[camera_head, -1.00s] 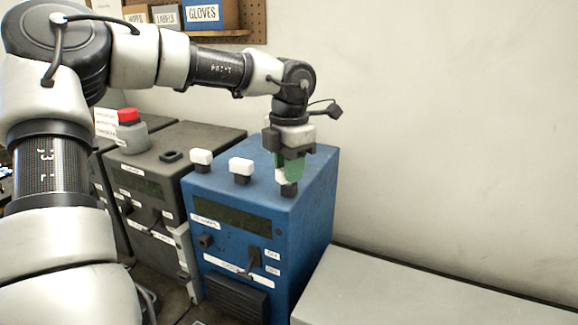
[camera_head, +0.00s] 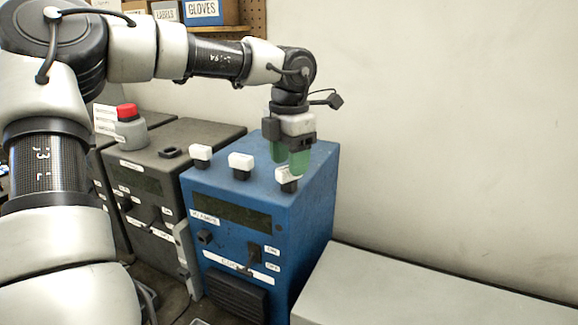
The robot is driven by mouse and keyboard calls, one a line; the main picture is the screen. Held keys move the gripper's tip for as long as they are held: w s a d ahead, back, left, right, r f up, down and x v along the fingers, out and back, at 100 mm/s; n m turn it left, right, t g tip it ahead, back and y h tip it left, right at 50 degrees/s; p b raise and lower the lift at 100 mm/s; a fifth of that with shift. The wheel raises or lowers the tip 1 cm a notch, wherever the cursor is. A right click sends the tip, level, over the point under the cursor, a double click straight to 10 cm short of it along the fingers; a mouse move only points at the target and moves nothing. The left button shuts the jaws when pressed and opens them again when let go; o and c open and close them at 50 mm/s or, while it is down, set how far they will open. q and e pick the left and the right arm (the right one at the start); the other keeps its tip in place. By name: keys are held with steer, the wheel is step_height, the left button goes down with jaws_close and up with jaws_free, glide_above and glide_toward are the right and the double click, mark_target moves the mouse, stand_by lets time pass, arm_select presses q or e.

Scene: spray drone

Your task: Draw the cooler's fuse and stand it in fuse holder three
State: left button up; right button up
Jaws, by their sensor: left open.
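A blue machine (camera_head: 235,262) stands in the middle, with switches and a display on its front. On its top are three white caps on black bases: a left one (camera_head: 200,153), a middle one (camera_head: 241,161) and a right one (camera_head: 284,175). I cannot read which is the cooler's fuse or a numbered holder. My left gripper (camera_head: 289,161), with green fingertips, points down just above and behind the right white cap. It is open and empty, its fingers apart. My right gripper is not in view.
A dark grey machine (camera_head: 140,217) stands left of the blue one, with an empty black socket (camera_head: 174,152) and a red-topped grey piece (camera_head: 129,122) on top. A light grey surface (camera_head: 420,295) at the right is clear. Bins (camera_head: 204,12) sit on a shelf behind.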

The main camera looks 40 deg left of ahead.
arm_select(q)
step_height(320, 180, up, 9)
steer(key=shift+b, duration=0.35)
stand_by(0.6)
